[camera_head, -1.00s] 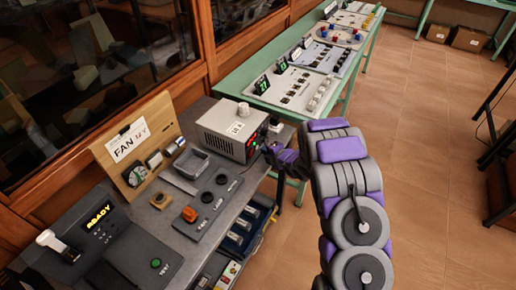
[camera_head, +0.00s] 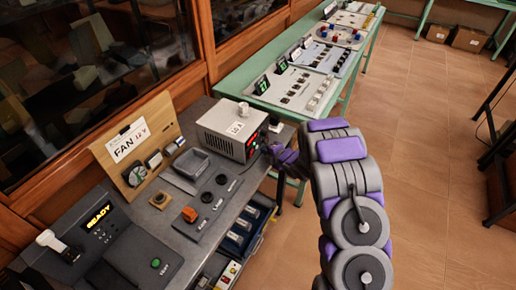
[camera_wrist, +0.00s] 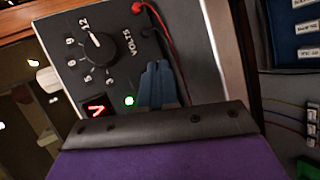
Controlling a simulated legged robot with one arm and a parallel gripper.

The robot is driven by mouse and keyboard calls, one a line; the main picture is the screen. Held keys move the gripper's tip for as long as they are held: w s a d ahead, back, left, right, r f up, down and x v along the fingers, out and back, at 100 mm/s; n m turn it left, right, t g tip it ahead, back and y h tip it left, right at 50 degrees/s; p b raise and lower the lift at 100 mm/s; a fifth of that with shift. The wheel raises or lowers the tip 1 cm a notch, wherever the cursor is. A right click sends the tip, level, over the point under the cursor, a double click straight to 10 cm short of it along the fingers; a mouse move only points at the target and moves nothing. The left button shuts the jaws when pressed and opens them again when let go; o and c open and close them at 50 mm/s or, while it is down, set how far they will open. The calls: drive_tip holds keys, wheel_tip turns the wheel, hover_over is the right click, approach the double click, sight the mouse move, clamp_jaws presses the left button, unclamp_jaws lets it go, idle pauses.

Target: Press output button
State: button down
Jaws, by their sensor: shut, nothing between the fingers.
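A grey power supply box (camera_head: 228,132) stands on the near bench, its front panel facing my gripper. I cannot tell whether the green spot is a lamp or the output button; no button label is readable. My gripper (camera_wrist: 158,68) is shut and empty, its fingertips in front of the panel, just right of the green spot. Contact cannot be made out. In the head view my gripper (camera_head: 268,150) is beside the panel.
Red and black leads (camera_wrist: 163,28) plug in at the panel's upper right. A grey tray (camera_head: 190,168), a black-knobbed panel (camera_head: 206,208) and a READY console (camera_head: 98,222) share the bench. A fan board (camera_head: 136,146) leans behind. Open floor (camera_head: 430,180) lies right.

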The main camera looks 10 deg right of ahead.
drive_tip(key=shift+a, duration=0.1)
idle(0.3)
drive_tip(key=shift+w+a+r, duration=0.1)
drive_tip(key=shift+w+a, duration=0.15)
drive_tip(key=shift+a, duration=0.05)
idle(0.5)
drive_tip(key=shift+s+d+b, duration=0.3)
drive_tip(key=shift+d+b, duration=0.1)
drive_tip(key=shift+b, duration=0.05)
drive_tip(key=s+d, duration=0.3)
drive_tip(key=d, duration=0.2)
drive_tip(key=shift+s+b, duration=0.25)
drive_tip(key=shift+b, duration=0.1)
idle(0.3)
idle(0.4)
